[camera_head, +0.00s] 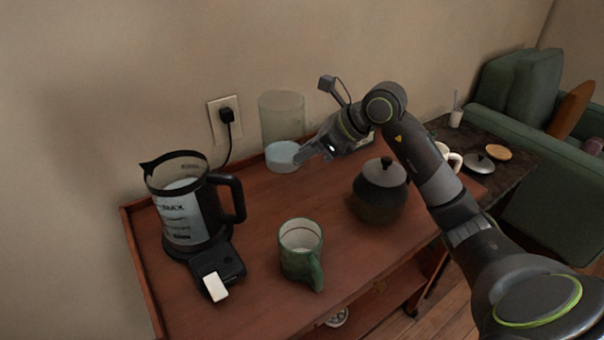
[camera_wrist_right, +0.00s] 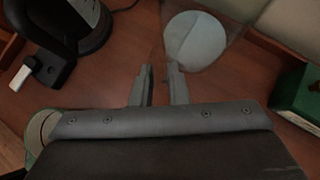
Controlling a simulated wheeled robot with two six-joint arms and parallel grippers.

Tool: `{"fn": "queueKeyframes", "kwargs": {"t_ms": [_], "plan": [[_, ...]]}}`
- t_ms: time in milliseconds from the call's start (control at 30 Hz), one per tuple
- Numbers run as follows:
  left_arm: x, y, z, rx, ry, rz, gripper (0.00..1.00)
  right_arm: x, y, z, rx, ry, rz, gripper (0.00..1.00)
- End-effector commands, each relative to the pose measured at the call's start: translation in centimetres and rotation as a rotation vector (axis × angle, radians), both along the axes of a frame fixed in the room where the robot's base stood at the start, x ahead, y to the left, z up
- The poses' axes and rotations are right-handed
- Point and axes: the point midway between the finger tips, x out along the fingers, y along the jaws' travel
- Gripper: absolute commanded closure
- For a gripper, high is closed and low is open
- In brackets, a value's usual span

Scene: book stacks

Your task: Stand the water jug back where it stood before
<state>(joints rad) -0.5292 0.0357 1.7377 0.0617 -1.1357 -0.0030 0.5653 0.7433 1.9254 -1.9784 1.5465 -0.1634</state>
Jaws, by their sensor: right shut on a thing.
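The water jug (camera_head: 282,112) is a clear, upright cylinder with pale blue water at its bottom. It is at the back of the red-brown cabinet top, near the wall. My right gripper (camera_head: 304,152) is at its right side, shut on it, though the handle or grip spot is hard to make out. In the right wrist view the jug (camera_wrist_right: 196,40) shows as a see-through shape just beyond the two fingertips (camera_wrist_right: 158,78). Whether its base touches the wood or hangs slightly above it, I cannot tell. My left gripper is out of view.
An electric kettle (camera_head: 184,215) stands at the left, with a black base (camera_head: 216,266) before it. A green mug (camera_head: 300,255) and a dark teapot (camera_head: 381,195) stand in front. A plugged outlet (camera_head: 224,118) is behind. A green box (camera_wrist_right: 298,95) lies right in the wrist view.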

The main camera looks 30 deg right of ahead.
Motion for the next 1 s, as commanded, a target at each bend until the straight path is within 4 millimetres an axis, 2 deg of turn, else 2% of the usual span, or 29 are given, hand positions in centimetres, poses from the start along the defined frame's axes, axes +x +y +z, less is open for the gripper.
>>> {"fn": "queueKeyframes", "kwargs": {"t_ms": [267, 467, 867, 900, 1000], "plan": [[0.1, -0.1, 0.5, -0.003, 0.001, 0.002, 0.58, 0.0, 0.0, -2.4, 0.001, -0.003, 0.001, 1.00], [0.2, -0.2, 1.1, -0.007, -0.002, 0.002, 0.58, 0.0, 0.1, -5.0, 0.002, -0.003, 0.001, 1.00], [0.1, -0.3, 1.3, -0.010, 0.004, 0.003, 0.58, 0.1, 0.1, -5.3, 0.000, -0.007, 0.001, 1.00], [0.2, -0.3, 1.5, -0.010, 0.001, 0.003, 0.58, 0.0, 0.0, -5.4, 0.000, -0.002, 0.000, 0.83], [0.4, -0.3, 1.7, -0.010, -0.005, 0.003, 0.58, 0.0, 0.0, -5.4, 0.000, -0.002, 0.000, 0.70]]}}
